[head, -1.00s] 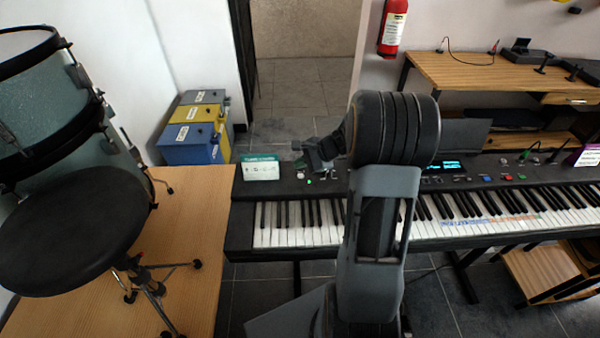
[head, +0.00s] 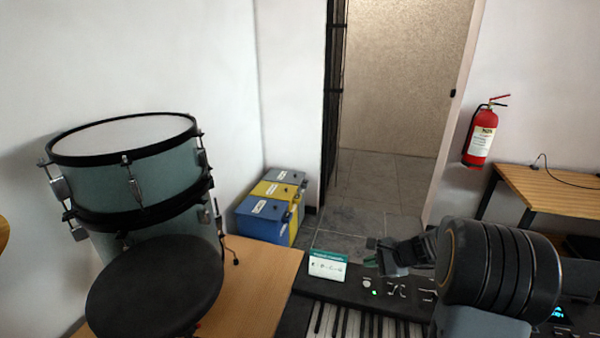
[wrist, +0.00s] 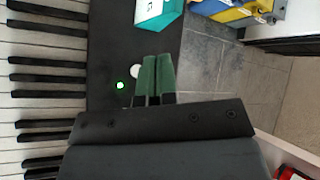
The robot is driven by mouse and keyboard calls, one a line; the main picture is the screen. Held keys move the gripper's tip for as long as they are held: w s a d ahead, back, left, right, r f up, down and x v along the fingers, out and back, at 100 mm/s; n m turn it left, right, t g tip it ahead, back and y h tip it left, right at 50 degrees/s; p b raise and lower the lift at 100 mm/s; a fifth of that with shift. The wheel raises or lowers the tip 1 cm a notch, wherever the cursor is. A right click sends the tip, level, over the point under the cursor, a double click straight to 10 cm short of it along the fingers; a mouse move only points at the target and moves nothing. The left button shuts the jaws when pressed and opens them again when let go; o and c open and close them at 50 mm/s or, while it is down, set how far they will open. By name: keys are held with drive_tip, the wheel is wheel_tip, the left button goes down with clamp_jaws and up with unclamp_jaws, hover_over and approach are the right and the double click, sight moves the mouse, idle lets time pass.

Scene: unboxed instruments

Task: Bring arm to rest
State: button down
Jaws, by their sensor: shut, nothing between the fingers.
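My gripper (wrist: 156,78) shows in the wrist view with its two green fingers together and nothing between them. In the head view my gripper (head: 378,258) is small and partly dark, above the left end of the keyboard's control panel. The keyboard (head: 365,322) lies below it, with its right part hidden by my arm. In the wrist view the keyboard's keys (wrist: 40,70) run along the left side, and a lit green button (wrist: 120,86) shows left of the fingers.
Blue and yellow boxes (head: 265,222) stand on the floor behind. A fire extinguisher (head: 481,135) hangs right of the open doorway (head: 390,180).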

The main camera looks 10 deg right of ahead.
drive_tip(key=s+n, duration=0.1)
drive_tip(key=s+f+g, duration=0.1)
drive_tip(key=s+f+n+g, duration=0.1)
drive_tip(key=s, duration=0.1)
drive_tip(key=shift+a+f+n+h, duration=0.1)
drive_tip(key=shift+a+n+h, duration=0.1)
drive_tip(key=shift+n+h, duration=0.15)
drive_tip(key=s+a+r+n+h, duration=0.3)
drive_tip(key=s+a+r+n, duration=0.2)
drive_tip(key=s+n, duration=0.2)
drive_tip(key=s+a+r+n+h, duration=0.3)
drive_tip(key=s+a+r+n, duration=0.2)
drive_tip(key=s+r+n, duration=0.1)
drive_tip(key=shift+s+n, duration=0.85)
drive_tip(key=shift+s, duration=0.2)
